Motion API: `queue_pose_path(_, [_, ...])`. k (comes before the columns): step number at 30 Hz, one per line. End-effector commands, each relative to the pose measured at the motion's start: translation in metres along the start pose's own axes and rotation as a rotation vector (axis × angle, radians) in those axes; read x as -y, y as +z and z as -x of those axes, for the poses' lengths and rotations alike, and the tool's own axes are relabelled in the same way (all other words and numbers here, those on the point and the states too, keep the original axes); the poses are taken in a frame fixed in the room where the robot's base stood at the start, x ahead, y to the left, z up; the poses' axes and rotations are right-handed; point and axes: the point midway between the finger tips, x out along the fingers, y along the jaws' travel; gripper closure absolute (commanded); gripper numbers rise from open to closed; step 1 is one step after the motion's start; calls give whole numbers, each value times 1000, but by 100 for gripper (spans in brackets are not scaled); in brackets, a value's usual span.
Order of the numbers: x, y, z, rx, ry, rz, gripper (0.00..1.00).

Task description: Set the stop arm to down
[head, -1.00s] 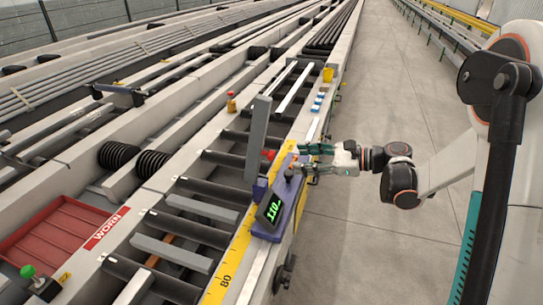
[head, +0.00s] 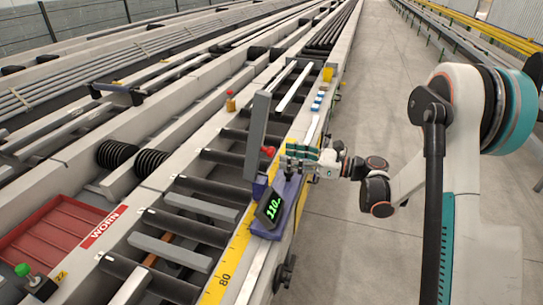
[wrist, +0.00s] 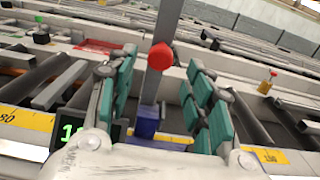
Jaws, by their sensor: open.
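The stop arm (head: 257,135) is a tall grey bar standing nearly upright from a purple carriage (head: 267,228) on the table's near rail. A red knob (head: 268,150) sticks out from its side. My gripper (head: 286,158) is open and empty, just right of the knob and above the carriage. In the wrist view the red knob (wrist: 160,56) shows between the fingertips of my open gripper (wrist: 158,85), with the grey stop arm (wrist: 162,30) behind it. I cannot tell the exact gap between fingers and knob. A display (head: 271,209) on the carriage reads 110.
A yellow scale (head: 234,256) runs along the near rail. Rollers and loose grey bars (head: 172,252) lie left of the carriage. A red tray (head: 62,234) marked WORN and a green-topped button (head: 23,270) are at left. The floor (head: 380,100) at right is clear.

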Motion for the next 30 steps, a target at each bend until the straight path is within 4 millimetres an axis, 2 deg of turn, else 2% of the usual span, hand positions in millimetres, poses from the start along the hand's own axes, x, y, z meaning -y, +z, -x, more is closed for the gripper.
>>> queue_pose_path(3, [-1,-2,-24,0,3,0,53])
queue_pose_path(10, [0,-1,-55,0,2,1,53])
queue_pose_path(15, [0,0,-63,0,-1,1,53])
queue_pose_path(23, [0,0,-64,0,-1,1,53])
queue_pose_path(24, [0,0,-64,0,-1,1,57])
queue_pose_path(30, [0,0,-64,0,-1,1,100])
